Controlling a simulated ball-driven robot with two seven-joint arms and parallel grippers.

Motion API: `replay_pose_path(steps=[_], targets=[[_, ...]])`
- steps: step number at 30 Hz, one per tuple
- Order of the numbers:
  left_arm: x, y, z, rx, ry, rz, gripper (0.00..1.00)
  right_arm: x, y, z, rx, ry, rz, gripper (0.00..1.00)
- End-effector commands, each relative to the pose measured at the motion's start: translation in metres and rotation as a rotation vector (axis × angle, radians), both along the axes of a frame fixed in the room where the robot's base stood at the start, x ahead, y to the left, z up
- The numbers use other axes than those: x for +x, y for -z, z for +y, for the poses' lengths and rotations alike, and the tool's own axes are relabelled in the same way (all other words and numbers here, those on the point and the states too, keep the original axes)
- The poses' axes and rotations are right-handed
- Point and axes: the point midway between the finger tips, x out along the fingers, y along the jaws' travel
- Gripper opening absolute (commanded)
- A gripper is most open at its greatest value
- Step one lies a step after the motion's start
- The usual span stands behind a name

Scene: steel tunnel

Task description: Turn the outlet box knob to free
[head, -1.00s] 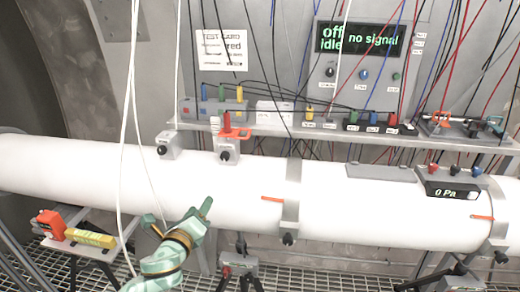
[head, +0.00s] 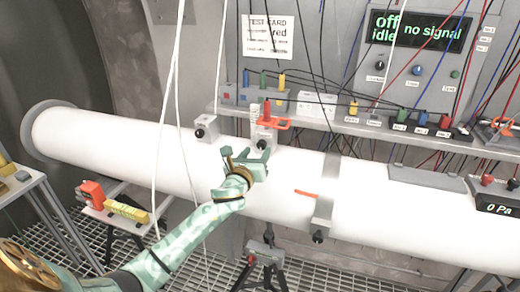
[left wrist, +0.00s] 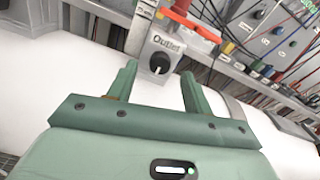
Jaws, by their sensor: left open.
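The outlet box (head: 264,134) is a small grey box on top of the white pipe, with a black knob on its front and a red-orange part above it. In the left wrist view the box (left wrist: 152,50) carries the label "Outlet", and its black knob (left wrist: 159,63) has a white mark. My left gripper (head: 257,154) is just in front of and below the box. In the left wrist view its two fingers (left wrist: 156,85) are apart, with the knob beyond and between their tips, not touched. My right gripper is not in view.
A similar grey box with a black knob (head: 207,128) sits to the left on the pipe (head: 110,142). A shelf (head: 340,125) with coloured connectors runs behind. White cables (head: 171,80) hang at the left.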

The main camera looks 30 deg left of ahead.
Motion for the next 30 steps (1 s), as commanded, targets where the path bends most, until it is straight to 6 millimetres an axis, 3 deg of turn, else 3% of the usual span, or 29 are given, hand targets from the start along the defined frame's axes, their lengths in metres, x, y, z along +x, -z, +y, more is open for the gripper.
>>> replay_pose_path(steps=[6,17,22,30], targets=[[0.031,0.001,0.007,-0.001,0.0,0.0,0.5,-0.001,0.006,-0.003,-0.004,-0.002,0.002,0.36],[0.038,0.0,0.009,-0.002,0.001,0.0,0.5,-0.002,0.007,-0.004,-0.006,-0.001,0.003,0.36],[0.038,0.0,0.009,-0.002,0.001,0.0,0.09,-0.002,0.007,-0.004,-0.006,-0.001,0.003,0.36],[0.038,0.0,0.009,-0.012,0.001,-0.002,0.06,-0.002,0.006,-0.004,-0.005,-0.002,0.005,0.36]])
